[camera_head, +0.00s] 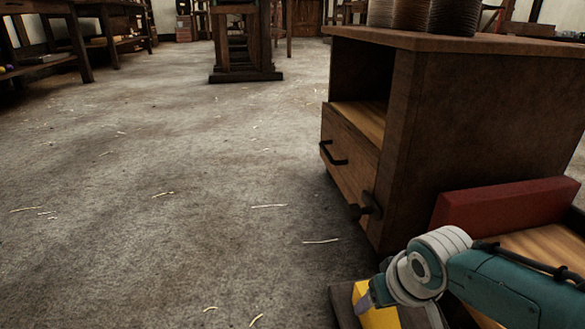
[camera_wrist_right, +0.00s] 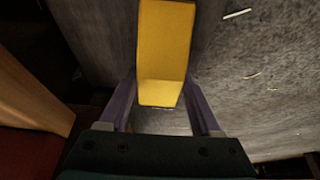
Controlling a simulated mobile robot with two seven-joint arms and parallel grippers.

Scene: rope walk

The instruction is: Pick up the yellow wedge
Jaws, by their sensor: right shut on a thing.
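The yellow wedge (camera_wrist_right: 164,50) is between the two purple fingers of my right gripper (camera_wrist_right: 164,108) in the right wrist view. The fingers are shut on it, one at each side. In the head view, the wedge (camera_head: 377,315) shows at the bottom right, partly hidden by my right gripper (camera_head: 372,297) and wrist. A dark flat surface lies close to it; I cannot tell whether the wedge touches it. My left gripper is in neither view.
A wooden cabinet (camera_head: 480,130) with a drawer and dark handles stands at the right. A red block (camera_head: 503,206) lies beside it, near a wooden board (camera_head: 545,250). The grey floor (camera_head: 170,200) at the left is open, with scattered straw-like strands.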

